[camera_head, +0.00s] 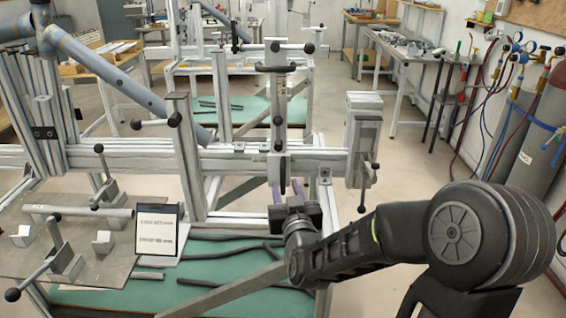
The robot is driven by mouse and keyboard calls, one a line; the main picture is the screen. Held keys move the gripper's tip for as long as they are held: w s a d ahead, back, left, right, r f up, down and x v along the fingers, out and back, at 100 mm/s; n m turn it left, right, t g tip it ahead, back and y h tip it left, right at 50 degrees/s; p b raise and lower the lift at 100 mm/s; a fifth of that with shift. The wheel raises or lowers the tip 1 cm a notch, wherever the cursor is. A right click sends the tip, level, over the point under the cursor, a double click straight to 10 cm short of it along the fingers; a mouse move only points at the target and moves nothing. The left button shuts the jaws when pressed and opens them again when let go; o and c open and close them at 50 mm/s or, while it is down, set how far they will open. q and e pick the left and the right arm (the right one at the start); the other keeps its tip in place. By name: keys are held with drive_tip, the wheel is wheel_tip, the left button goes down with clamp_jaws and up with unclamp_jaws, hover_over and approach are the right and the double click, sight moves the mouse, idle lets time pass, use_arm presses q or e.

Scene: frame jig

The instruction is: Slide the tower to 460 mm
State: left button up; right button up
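The jig has a long horizontal grey rail (225,163) with upright posts on it. One post (278,115) has a black T-shaped handle on top and knobs down its front. A second post (186,155) stands to its left, and a thick block (364,135) stands at the rail's right end. I cannot tell for sure which is named the tower. My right gripper (287,188) points up and away, just below the T-handled post. Its purple-tinted fingers look apart, around or in front of a dark lever (284,172). Contact is unclear. My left gripper is out of view.
A text card (160,228) stands by a metal plate (85,270) with clamps at left. A blue-grey tube (110,75) slants across the upper left. A green shelf (140,301) below holds dark bars. Gas cylinders (540,135) and benches stand at right; open floor lies between.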

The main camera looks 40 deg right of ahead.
sight(283, 180)
drive_tip(key=shift+x, duration=2.3)
drive_tip(key=shift+c, duration=0.2)
clamp_jaws()
